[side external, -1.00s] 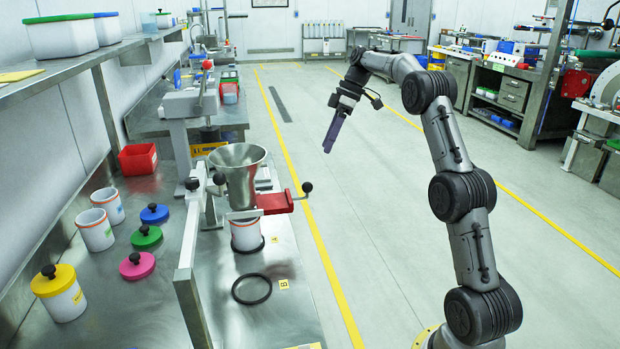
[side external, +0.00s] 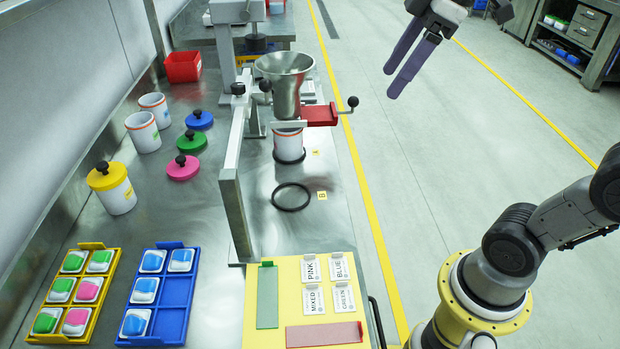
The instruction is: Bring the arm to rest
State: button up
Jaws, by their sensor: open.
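My gripper (side external: 391,83) is at the top of the side external view, right of the bench and over the grey floor. Its two purple fingers are spread apart with nothing between them, pointing down and left. It touches nothing. The upper part of my arm is cut off by the frame edges. On the bench, the steel hopper (side external: 285,75) of the dosing drum stands on its frame, with a red slide part (side external: 320,115) and a black-knobbed handle. A white pot (side external: 288,142) stands beneath the hopper, inside a dark ring.
An empty black ring (side external: 291,196) lies in front. Two open pots, a yellow-lidded pot (side external: 113,188) and three loose lids (side external: 183,166) stand left. A yellow tray (side external: 77,290), a blue tray (side external: 180,305) and a card board (side external: 262,265) lie nearer. The floor below my gripper is clear.

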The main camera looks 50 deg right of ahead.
jog(key=s+f+m+t+h, duration=0.1)
jog(key=s+f+m, duration=0.6)
jog(key=f, duration=0.5)
jog(key=shift+s+d+f+h, duration=0.3)
jog(key=shift+s+f, duration=0.1)
jog(key=shift+s, duration=0.6)
